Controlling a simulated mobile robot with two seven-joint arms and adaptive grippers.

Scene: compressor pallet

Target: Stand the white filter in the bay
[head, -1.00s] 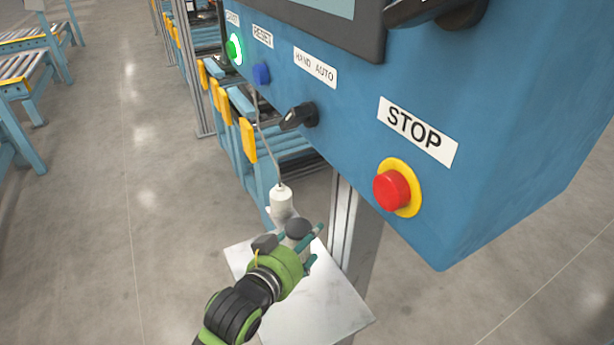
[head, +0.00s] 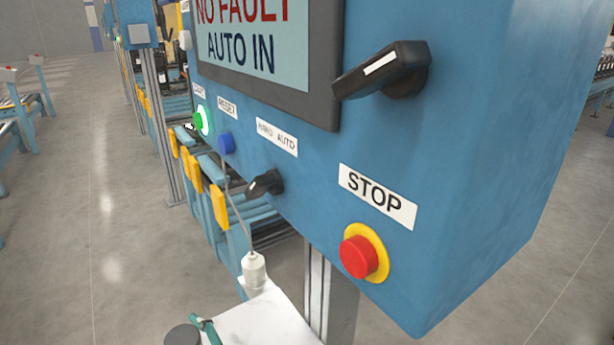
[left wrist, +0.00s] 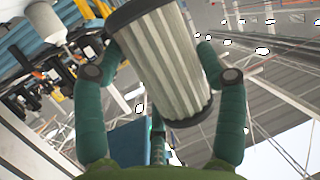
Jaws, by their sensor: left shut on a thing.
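The white filter is a pleated cylinder with dark end caps. In the left wrist view the filter (left wrist: 168,62) is tilted between the teal fingers of my left gripper (left wrist: 160,70), which is shut on it. In the head view only a dark end cap of the filter (head: 182,336) and part of my left gripper (head: 207,330) show at the bottom edge, over or beside a pale plate. The rest of both is cut off. My right gripper is in neither view. I cannot make out the bay in these frames.
A blue control box (head: 455,170) fills the right, with a red stop button (head: 357,257), a black selector (head: 265,184) and a screen (head: 258,40) reading "NO FAULT AUTO IN". A pale plate (head: 262,318) and a white corded piece (head: 254,270) are below. Open floor lies left.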

